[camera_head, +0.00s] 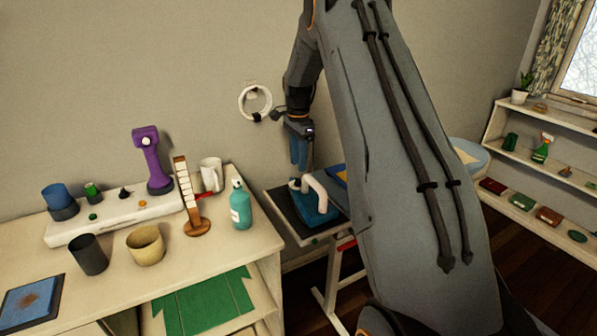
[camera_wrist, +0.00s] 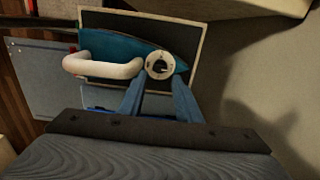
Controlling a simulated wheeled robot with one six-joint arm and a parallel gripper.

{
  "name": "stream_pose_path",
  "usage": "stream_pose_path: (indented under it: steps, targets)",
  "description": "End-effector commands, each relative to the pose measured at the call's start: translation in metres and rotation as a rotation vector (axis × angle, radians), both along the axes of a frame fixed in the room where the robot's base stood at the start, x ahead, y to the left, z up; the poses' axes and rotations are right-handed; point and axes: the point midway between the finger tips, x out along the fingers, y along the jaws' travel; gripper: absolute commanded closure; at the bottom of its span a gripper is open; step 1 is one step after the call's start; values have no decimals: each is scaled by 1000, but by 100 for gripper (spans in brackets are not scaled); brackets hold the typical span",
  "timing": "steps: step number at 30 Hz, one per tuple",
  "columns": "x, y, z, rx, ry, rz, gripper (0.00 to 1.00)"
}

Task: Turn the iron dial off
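The iron is teal with a white looped handle and lies on a dark pad (camera_head: 286,213); its body (camera_head: 314,217) shows in the head view and also in the wrist view (camera_wrist: 117,46). The dial (camera_wrist: 160,65) is a round white knob with a dark pointer and marks, at the right end of the handle in the wrist view. My gripper (camera_wrist: 159,81) is open, its two blue fingers apart, with the tips at the dial's near edge. In the head view my gripper (camera_head: 301,167) points down just above the dial end. I cannot tell whether the fingers touch the dial.
A desk (camera_head: 255,251) stands to the left, with a teal bottle (camera_head: 240,206), a white mug (camera_head: 211,175) and a purple device (camera_head: 151,162) on it. A white ring (camera_head: 255,102) hangs on the wall behind my gripper. Shelves (camera_head: 533,217) stand at the right.

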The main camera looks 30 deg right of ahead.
Motion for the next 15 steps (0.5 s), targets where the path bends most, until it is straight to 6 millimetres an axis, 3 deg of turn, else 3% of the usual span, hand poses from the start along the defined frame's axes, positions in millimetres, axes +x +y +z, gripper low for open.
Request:
stream_pose_path:
  steps: [9, 15]
  targets:
    - [-1, 1, -45, 1, 2, 3, 69]
    - [0, 1, -56, 0, -1, 3, 69]
